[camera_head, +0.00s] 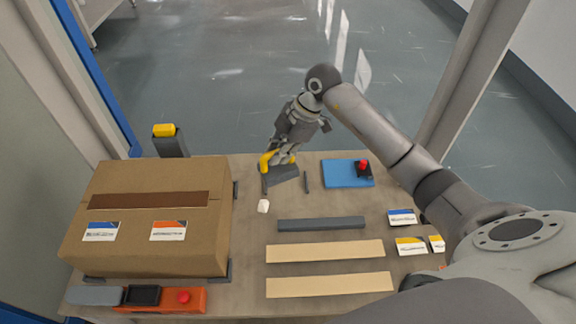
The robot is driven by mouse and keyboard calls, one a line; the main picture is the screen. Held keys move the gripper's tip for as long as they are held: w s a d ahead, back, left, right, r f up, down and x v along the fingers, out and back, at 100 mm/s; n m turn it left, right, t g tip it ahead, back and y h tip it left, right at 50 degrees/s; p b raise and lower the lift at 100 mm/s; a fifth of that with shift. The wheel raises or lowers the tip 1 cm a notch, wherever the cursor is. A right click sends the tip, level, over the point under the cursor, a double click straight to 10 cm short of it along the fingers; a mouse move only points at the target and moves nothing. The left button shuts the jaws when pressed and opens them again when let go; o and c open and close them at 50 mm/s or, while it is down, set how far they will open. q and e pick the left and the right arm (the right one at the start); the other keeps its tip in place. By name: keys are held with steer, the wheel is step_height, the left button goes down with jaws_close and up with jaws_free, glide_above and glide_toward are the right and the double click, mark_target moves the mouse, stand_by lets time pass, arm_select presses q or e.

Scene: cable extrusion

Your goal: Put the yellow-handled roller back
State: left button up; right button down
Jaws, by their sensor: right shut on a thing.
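The yellow-handled roller (266,160) is at the back middle of the table, with its bent yellow handle showing at the fingers of my right gripper (283,157). My right gripper points down and is shut on the roller's handle. A dark part hangs below the handle close to the tabletop. A dark grey block (284,174) lies right below and beside the gripper; I cannot tell whether the roller touches it. The gripper hides part of the handle. My left gripper is not in view.
A large cardboard box (135,255) fills the table's left side, with a yellow-topped grey device (170,143) behind it. A small white piece (263,206), a grey bar (321,224) and two pale strips (325,251) lie in the middle. A blue plate (340,176) is right of the gripper.

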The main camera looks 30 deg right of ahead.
steer(key=d+f, duration=0.1)
steer(key=w+d+f, duration=0.1)
steer(key=f, duration=0.1)
steer(key=w+f+b, duration=0.1)
steer(key=shift+d+f, duration=0.15)
steer(key=shift+d, duration=0.25)
steer(key=shift+w+d+f, duration=0.3)
steer(key=shift+d+f, duration=0.15)
steer(key=shift+f, duration=0.15)
step_height(320, 180, down, 3)
steer(key=shift+d+f+b, duration=0.1)
steer(key=shift+f+b, duration=0.05)
steer(key=shift+b, duration=0.45)
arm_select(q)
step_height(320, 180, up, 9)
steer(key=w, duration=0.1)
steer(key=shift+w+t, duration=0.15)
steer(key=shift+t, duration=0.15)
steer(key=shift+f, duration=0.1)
arm_select(e)
steer(key=shift+f, duration=0.55)
steer(key=c, duration=1.4)
jaws_free()
steer(key=shift+f, duration=0.1)
